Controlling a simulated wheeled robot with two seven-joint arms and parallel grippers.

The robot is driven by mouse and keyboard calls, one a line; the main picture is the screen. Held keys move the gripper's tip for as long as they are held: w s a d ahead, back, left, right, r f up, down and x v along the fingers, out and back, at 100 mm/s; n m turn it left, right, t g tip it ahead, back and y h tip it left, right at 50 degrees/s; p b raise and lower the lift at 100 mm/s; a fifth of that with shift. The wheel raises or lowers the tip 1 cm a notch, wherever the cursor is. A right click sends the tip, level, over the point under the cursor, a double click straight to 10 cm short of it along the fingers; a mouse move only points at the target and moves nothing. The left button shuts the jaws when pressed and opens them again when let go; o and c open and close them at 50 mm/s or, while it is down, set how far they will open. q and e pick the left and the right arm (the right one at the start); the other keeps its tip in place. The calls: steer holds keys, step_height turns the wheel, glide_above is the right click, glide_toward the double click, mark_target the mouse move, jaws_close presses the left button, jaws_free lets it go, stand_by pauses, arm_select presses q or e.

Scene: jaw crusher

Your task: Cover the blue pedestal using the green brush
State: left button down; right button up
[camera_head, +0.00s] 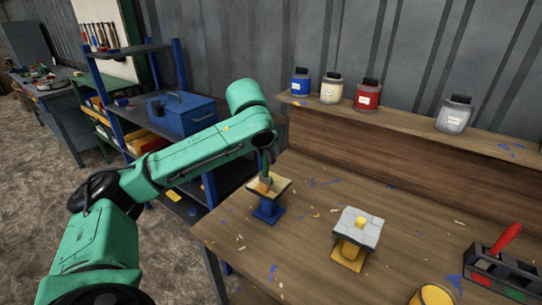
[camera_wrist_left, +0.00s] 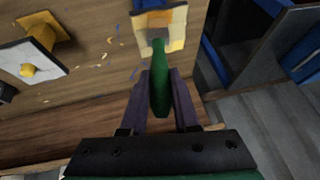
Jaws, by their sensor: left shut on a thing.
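The blue pedestal (camera_head: 267,210) stands near the left edge of the wooden table. Its flat top (camera_head: 281,188) is pale cream-yellow. It also shows at the top of the left wrist view (camera_wrist_left: 175,15). My left gripper (camera_wrist_left: 160,78) is shut on the handle of the green brush (camera_wrist_left: 160,95), which points toward the pedestal. In the head view the green brush (camera_head: 265,160) stands over the pedestal's top, its tip at or just above the surface; I cannot tell if they touch. My arm hides most of the left gripper there. My right gripper is not in view.
A yellow pedestal (camera_head: 348,252) with a grey top stands to the right. A caddy (camera_head: 500,275) with a red-handled tool and a yellow pot (camera_head: 432,295) are at the lower right. Several jars line the back ledge (camera_head: 410,112). A blue-framed shelf (camera_head: 180,68) stands left of the table.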

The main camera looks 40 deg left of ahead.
arm_select(q)
steer(key=shift+a+p, duration=0.6)
steer(key=shift+a, duration=2.35)
steer(key=d+p, duration=0.3)
steer(key=d, duration=0.3)
steer(key=shift+r+p, duration=0.1)
steer(key=shift+p, duration=0.3)
steer(key=shift+d, duration=0.5)
steer(key=d+p, duration=0.2)
steer(key=d, duration=0.1)
steer(key=shift+p, duration=0.3)
steer(key=shift+a, duration=0.1)
